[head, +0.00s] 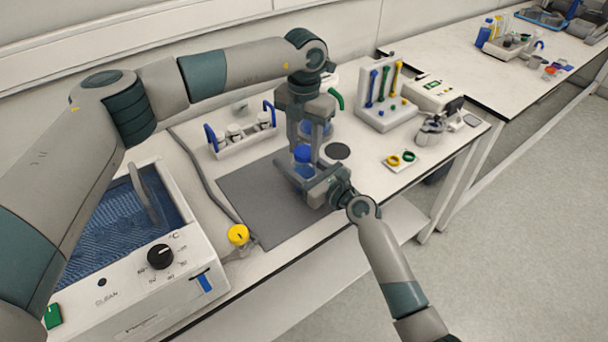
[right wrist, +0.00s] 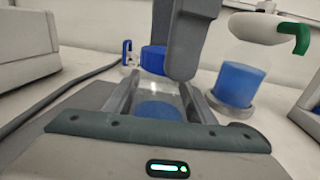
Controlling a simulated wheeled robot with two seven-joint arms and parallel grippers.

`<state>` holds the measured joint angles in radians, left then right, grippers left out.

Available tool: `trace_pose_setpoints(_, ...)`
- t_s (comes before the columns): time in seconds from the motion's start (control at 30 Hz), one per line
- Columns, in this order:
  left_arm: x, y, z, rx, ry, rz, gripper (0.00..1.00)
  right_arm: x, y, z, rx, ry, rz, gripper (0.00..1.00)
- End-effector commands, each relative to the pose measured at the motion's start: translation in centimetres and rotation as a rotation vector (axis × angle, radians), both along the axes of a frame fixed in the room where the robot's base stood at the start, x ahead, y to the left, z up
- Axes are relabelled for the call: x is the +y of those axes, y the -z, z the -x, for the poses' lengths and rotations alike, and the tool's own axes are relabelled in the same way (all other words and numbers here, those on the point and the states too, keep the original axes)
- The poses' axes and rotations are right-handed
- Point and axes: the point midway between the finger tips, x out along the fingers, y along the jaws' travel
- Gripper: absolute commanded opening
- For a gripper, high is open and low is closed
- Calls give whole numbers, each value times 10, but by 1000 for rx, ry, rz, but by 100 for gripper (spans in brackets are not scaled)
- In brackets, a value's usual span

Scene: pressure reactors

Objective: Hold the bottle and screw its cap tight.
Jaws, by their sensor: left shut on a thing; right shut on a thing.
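The bottle is clear with blue liquid (right wrist: 160,110) low inside and stands upright over the grey mat (head: 250,195). Its blue cap (head: 302,152) sits at the bottle's top and also shows in the right wrist view (right wrist: 153,60). My right gripper (head: 308,180) is shut on the bottle body from the front, one finger on each side. My left gripper (head: 307,145) points down from above and is shut on the cap, its grey fingers (right wrist: 188,45) partly covering it. The cap's lower edge and thread are too small to judge.
A white-topped reactor vessel (right wrist: 240,85) with blue contents and a green handle stands just behind. A blue-handled rack (head: 240,133) is at back left. A bath (head: 150,290) is at left.

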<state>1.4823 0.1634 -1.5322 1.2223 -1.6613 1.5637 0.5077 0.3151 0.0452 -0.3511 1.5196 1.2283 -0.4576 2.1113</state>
Motion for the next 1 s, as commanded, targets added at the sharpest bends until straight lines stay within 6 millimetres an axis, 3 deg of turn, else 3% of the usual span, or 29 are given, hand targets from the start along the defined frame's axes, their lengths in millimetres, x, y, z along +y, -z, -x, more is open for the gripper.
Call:
trace_pose_setpoints(0.17, 0, 0, 0, 0, 3, 0, 11, 0, 0, 0, 0, 0, 0, 0)
trace_pose_setpoints(0.2, 0, 0, 0, 0, 3, 0, 40, 0, 0, 0, 0, 0, 0, 0)
trace_pose_setpoints(0.3, 0, 0, 0, 0, 3, 0, 60, 0, 0, 0, 0, 0, 0, 0)
trace_pose_setpoints(0.73, 0, -5, 0, -1, 2, 1, 60, 0, 0, 0, 0, 0, 0, 0)
trace_pose_setpoints(1.0, 0, -37, -1, -3, 2, 1, 60, 0, 0, 0, 1, 0, 1, 0)
